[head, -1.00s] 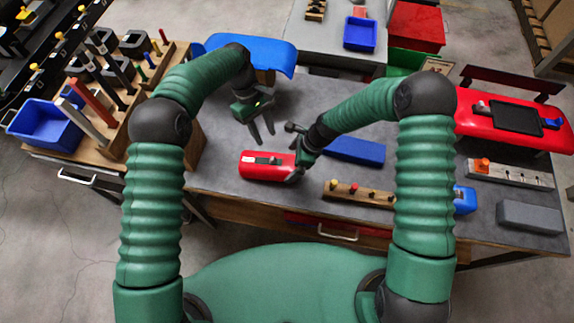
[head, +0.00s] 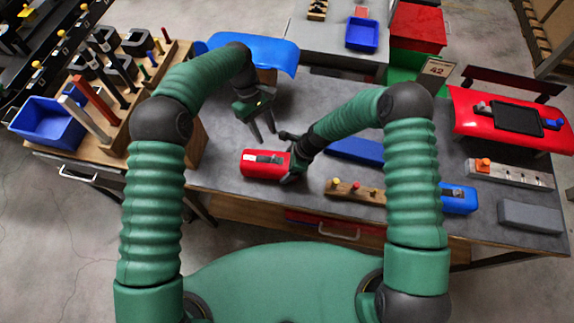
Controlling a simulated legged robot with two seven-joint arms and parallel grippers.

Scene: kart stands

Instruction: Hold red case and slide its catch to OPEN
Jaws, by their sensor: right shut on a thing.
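The red case (head: 252,170) lies on the grey workbench in front of me, with a pale and dark catch strip (head: 265,157) on its upper face. The strip's markings are too small to read. My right gripper (head: 293,172) is shut on the case's right end and partly hides that end. My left gripper (head: 265,135) is above and behind the case, fingers pointing down and apart. It is empty and seems clear of the case.
A blue case (head: 354,150) lies behind my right forearm, partly hidden. A wooden tool rack (head: 125,115) stands at the left. The bench (head: 220,165) is bare left of the case.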

